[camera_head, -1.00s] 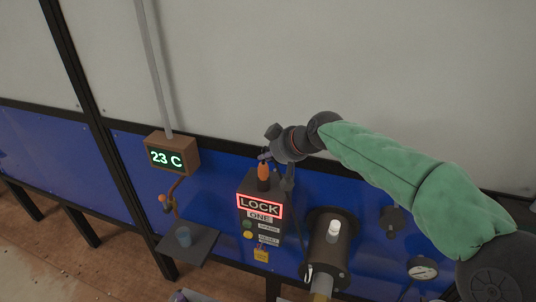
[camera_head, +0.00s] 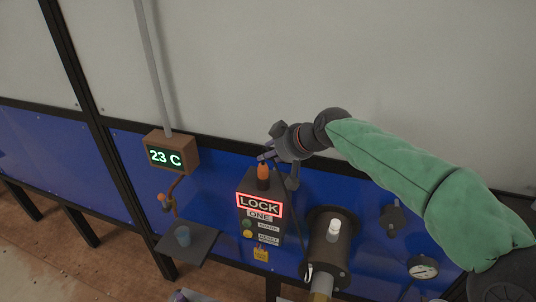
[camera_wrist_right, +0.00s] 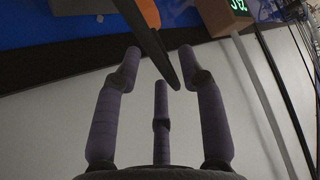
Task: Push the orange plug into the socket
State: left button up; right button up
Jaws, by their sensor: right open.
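The orange plug (camera_head: 263,171) stands upright at the top of the dark box with the red LOCK sign (camera_head: 259,205). Its socket is hidden under it, so I cannot tell how deep it sits. My right gripper (camera_head: 266,156) is just above and beside the plug, with its arm coming in from the right. An orange part, likely the plug (camera_wrist_right: 149,13), shows at the top edge there, beyond the fingertips. My left gripper is not in view.
A brown display reading 23 C (camera_head: 171,156) hangs on a pipe at left. A dark cylinder (camera_head: 328,250) stands right of the box. A gauge (camera_head: 423,267) is lower right.

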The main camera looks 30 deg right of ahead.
jog(key=v, duration=1)
jog(key=shift+f, duration=0.1)
